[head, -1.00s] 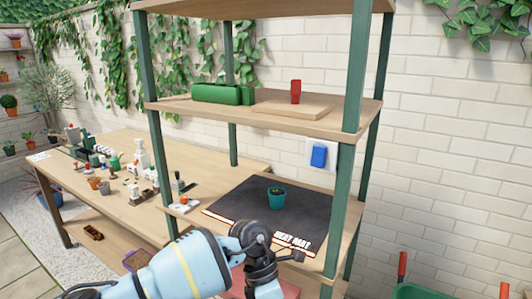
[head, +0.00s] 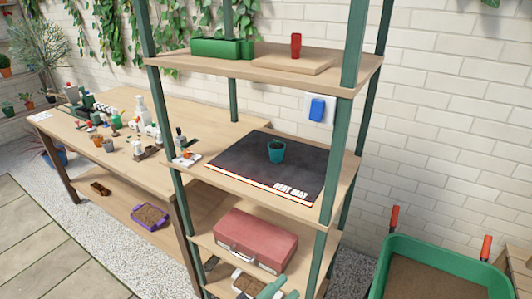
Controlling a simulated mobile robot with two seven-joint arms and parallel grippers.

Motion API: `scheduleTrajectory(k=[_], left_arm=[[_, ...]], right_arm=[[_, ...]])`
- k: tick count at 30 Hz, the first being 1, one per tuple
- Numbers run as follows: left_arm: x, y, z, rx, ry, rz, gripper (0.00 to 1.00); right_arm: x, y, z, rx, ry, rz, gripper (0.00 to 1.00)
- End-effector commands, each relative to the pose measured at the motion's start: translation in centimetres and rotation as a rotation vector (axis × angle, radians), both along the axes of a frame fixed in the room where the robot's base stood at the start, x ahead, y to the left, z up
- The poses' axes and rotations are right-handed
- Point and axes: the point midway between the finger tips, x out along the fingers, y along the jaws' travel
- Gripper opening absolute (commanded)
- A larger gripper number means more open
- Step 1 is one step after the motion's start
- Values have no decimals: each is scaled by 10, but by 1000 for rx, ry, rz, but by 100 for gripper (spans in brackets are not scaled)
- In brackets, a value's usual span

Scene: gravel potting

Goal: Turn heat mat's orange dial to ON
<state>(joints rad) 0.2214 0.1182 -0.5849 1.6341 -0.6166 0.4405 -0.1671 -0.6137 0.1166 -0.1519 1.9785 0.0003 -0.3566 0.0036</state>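The heat mat (head: 235,150) is a dark mat with a red-edged front and white "HEAT MAT" lettering, lying on the middle shelf. A small white control box (head: 194,157) sits at its left, near the shelf's front left post. The orange dial (head: 186,155) is a tiny orange spot on this box; its setting is too small to read. A teal pot (head: 276,152) with a small plant stands on the mat. No gripper of mine can be made out in the head view now, and nothing of mine covers the box.
Green posts (head: 179,205) frame the shelf. A blue wall box (head: 317,110) is behind it. A red toolbox (head: 256,240) is on the shelf below. The workbench (head: 85,120) at left holds bottles and pots. A green tub (head: 440,255) stands at lower right.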

Motion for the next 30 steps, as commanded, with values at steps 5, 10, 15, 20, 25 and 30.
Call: scheduleTrajectory(k=[5, 10, 15, 20, 25, 30], left_arm=[[-21, 67, -61, -105, 387, 228, 32], [-67, 131, -123, -188, 745, 430, 32], [-137, 187, -174, -255, 1078, 611, 32], [-195, 221, -200, -293, 1295, 728, 32], [-224, 235, -210, -311, 1397, 780, 32], [-227, 236, -211, -312, 1408, 785, 32]], right_arm=[[5, 0, 5, 0, -13, 0, 73], [8, -1, 9, -1, -23, 0, 73], [11, -1, 13, -1, -32, 0, 73], [13, -1, 15, -2, -36, 0, 73], [13, -2, 15, -4, -37, 2, 73], [13, -3, 15, -5, -37, 4, 73]])
